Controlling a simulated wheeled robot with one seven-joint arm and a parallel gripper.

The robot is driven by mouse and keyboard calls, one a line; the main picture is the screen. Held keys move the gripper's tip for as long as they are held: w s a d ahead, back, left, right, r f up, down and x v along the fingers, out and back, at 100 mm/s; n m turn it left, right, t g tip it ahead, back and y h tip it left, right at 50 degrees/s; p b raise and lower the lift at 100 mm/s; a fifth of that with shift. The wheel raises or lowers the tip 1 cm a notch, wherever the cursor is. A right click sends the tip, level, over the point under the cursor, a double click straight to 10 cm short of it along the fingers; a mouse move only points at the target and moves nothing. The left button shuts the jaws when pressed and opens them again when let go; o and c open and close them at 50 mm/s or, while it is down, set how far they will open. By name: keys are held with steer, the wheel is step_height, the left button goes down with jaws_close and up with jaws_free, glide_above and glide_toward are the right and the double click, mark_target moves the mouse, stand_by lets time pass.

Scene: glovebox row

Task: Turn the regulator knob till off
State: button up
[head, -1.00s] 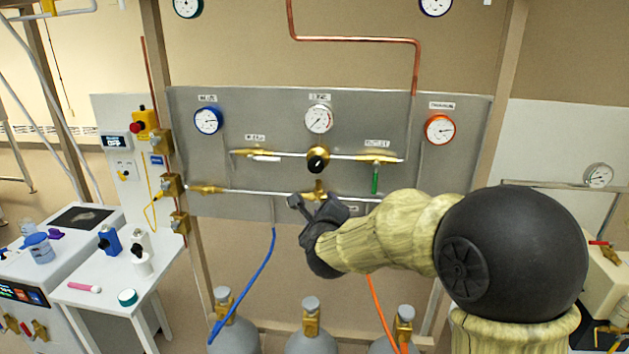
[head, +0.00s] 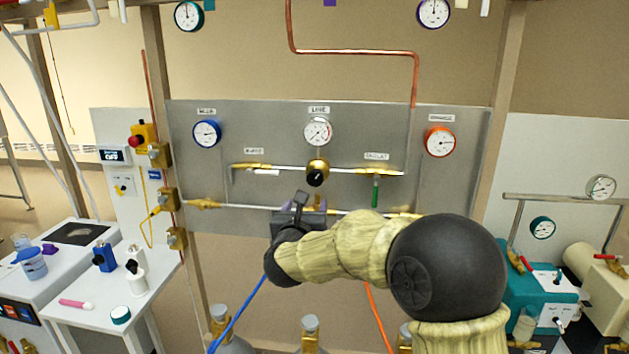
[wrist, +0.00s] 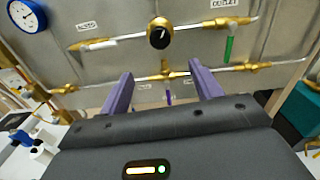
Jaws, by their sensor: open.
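The regulator knob (head: 316,178) is black with a white pointer mark on a round brass body, at the middle of the grey metal panel (head: 270,125). It also shows in the wrist view (wrist: 160,37), above and beyond the fingers. My gripper (head: 310,200) is just below the knob in the head view, apart from it. In the wrist view my gripper (wrist: 163,85) has its two purple fingers spread with nothing between them. The label under the knob is not readable.
A white-faced gauge (head: 317,131) sits above the knob. A green-handled valve (head: 375,190) is to its right, and a lower brass-fitted pipe (wrist: 190,75) runs behind my fingers. Blue (head: 206,133) and orange (head: 439,141) gauges flank the panel. Gas cylinders (head: 310,335) stand below.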

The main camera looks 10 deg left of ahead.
mark_target(315, 181)
steer(key=w+p, duration=0.3)
steer(key=w, duration=0.4)
steer(key=w+p, duration=0.3)
steer(key=w, duration=0.4)
steer(key=shift+w+d, duration=0.2)
steer(key=shift+w, duration=0.1)
steer(key=shift+w+d+p, duration=0.15)
steer(key=shift+w+p, duration=0.15)
steer(key=shift+w, duration=0.2)
steer(key=shift+c, duration=0.7)
steer(key=c, duration=0.8)
